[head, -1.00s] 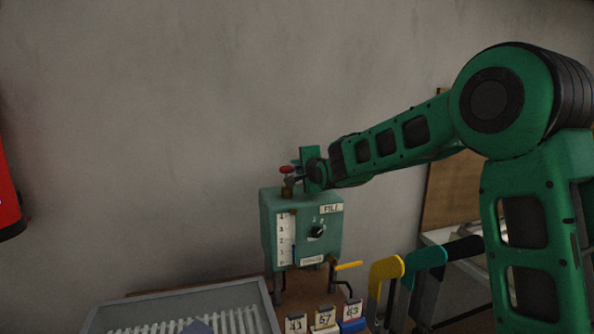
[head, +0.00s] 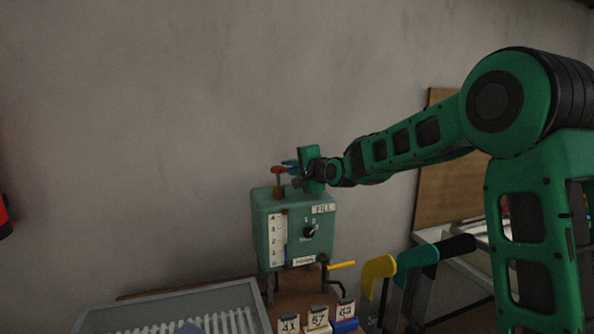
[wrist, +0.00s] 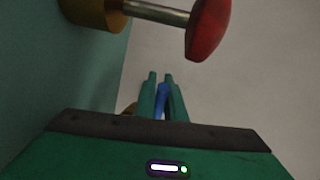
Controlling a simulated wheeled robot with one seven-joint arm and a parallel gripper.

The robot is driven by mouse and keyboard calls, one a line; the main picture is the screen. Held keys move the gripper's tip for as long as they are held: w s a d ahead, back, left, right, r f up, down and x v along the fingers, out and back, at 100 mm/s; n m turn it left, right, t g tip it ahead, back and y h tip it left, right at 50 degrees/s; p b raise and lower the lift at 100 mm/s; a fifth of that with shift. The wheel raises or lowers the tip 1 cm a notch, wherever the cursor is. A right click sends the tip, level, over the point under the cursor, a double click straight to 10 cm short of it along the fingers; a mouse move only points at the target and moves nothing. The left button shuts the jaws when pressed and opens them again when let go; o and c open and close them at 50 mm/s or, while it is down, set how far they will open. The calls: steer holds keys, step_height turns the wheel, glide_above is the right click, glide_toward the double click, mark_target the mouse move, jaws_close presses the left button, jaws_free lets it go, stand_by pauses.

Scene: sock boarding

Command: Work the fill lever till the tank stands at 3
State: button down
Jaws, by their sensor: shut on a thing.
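The teal tank (head: 262,225) stands on the bench against the wall, with a FILL label (head: 323,209) and a gauge strip (head: 276,243) numbered 0 to 4. A blue column beside the numbers seems to reach about 2. A red knob (head: 278,170) stands upright on a brass collar on top; it also shows large in the wrist view (wrist: 207,30). My gripper (head: 293,166) is above the tank, right of the red knob. In the wrist view its fingers (wrist: 160,85) are shut on a blue bar (wrist: 162,100). The bar's far end is hidden, so I cannot tell where it joins.
A yellow lever (head: 341,265) sticks out at the tank's lower right. Numbered tags (head: 318,318) stand in front. Yellow and teal handles (head: 378,266) rise to the right, below my arm. A grey ribbed tray (head: 175,300) lies at front left. The wall above is clear.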

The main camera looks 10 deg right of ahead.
steer(key=shift+f, duration=0.3)
steer(key=c, duration=1.8)
jaws_free()
steer(key=shift+r, duration=0.15)
steer(key=v, duration=1)
steer(key=shift+s+d, duration=0.25)
steer(key=shift+s, duration=0.05)
